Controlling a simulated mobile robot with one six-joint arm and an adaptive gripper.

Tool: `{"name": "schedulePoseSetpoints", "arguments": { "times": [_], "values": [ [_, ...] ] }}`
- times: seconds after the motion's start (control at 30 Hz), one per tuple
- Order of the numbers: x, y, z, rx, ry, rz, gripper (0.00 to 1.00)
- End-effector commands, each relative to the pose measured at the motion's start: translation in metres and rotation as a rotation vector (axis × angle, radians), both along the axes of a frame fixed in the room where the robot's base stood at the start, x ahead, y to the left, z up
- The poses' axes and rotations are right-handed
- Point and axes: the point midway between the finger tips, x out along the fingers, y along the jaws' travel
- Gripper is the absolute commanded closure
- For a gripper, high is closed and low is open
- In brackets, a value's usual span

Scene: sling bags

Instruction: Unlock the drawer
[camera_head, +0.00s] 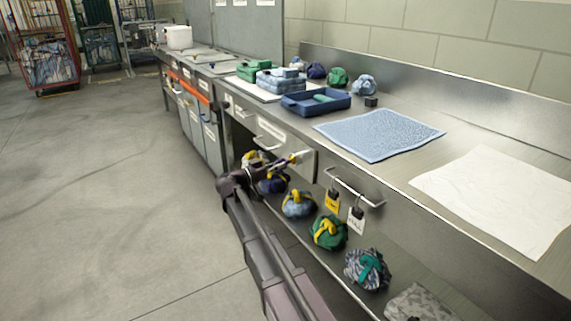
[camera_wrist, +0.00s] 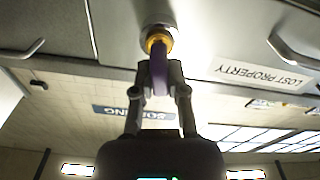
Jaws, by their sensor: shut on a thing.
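In the wrist view, my gripper (camera_wrist: 159,88) is shut on a purple key (camera_wrist: 158,70). The key's far end meets a brass-coloured ring of the lock (camera_wrist: 155,42), set in a pale round fitting on the grey drawer front (camera_wrist: 210,25). How deep the key sits in the lock is hidden. In the head view, my gripper (camera_head: 289,161) is at the right part of the light drawer front (camera_head: 303,157), which looks shut. The drawer's handle (camera_head: 268,142) is left of my gripper. A "LOST PROPERTY" label (camera_wrist: 262,74) shows in the wrist view.
Tagged padlocks (camera_head: 333,200) hang from a bar (camera_head: 354,187) right of the drawer. Several bundled bags, one of them green (camera_head: 329,232), lie on the shelf below. A blue tray (camera_head: 316,104) and blue cloth (camera_head: 380,133) lie on the steel counter. The left floor is clear.

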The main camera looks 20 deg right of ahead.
Motion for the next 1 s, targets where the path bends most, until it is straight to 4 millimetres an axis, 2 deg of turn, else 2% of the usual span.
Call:
{"name": "schedulePoseSetpoints", "arguments": {
  "times": [0.27,0.67,0.7,0.8,1.0],
  "values": [
    [0.0002,0.0002,-0.0002,0.018,-0.053,0.004,1.0],
    [-0.0001,0.0001,-0.0002,0.099,-0.3,0.018,1.0],
    [-0.0001,0.0002,-0.0002,0.098,-0.296,0.018,0.7],
    [-0.0001,0.0002,-0.0002,0.097,-0.294,0.018,0.41],
    [-0.0003,0.0002,-0.0001,0.096,-0.293,0.017,0.41]
  ]
}}
